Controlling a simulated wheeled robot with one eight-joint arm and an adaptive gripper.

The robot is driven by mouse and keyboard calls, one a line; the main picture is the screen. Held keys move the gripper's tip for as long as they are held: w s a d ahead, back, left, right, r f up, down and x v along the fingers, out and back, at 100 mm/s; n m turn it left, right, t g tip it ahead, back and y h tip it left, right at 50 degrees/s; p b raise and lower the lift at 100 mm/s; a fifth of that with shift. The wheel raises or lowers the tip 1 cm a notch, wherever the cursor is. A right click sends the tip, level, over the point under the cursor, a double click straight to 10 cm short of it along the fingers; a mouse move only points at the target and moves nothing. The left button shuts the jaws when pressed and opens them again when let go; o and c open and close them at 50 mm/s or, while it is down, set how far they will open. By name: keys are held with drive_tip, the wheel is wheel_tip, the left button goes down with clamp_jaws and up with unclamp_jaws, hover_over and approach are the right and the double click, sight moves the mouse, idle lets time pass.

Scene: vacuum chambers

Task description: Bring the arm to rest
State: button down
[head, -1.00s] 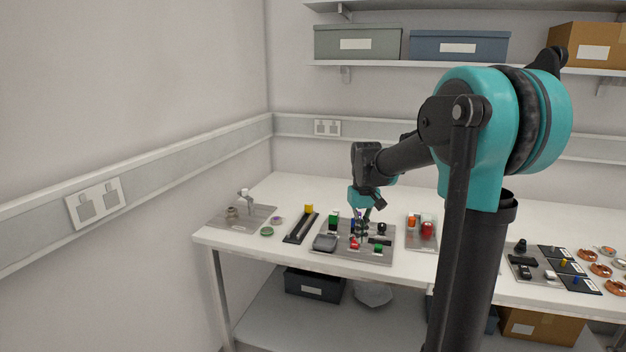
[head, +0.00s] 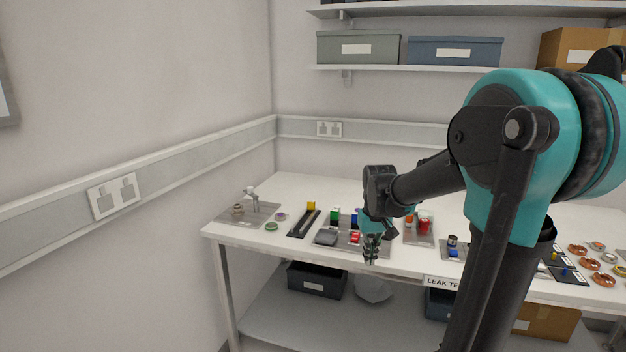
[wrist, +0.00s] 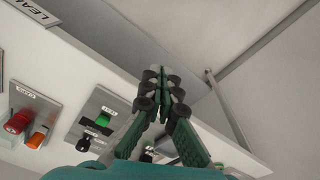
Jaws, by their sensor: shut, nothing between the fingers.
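My gripper (head: 371,250) hangs at the front edge of the white bench (head: 300,253) in the head view, fingers pointing down. In the wrist view my gripper (wrist: 160,80) has its green and black fingers closed together with nothing between them. The arm is bent at the elbow and reaches left from the column. My gripper hides part of the grey plate (head: 345,248) with coloured blocks behind it. In the wrist view the fingertips lie over the bench edge, with the area beyond the bench past them.
A plate with red and orange parts (head: 424,227) stands right of my gripper. A black track with a yellow block (head: 311,206) and a plate with a small fixture (head: 250,210) lie left. Copper rings (head: 590,264) are far right. Shelf boxes (head: 455,51) are above; a wall stands left.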

drive_tip(key=s+d+f+m+t, duration=0.1)
drive_tip(key=s+f, duration=0.4)
drive_tip(key=s, duration=0.3)
drive_tip(key=s+d+f+t, duration=0.1)
drive_tip(key=s+f+t, duration=0.1)
drive_tip(key=s+f, duration=0.4)
drive_tip(key=s, duration=0.3)
drive_tip(key=shift+d+m, duration=0.4)
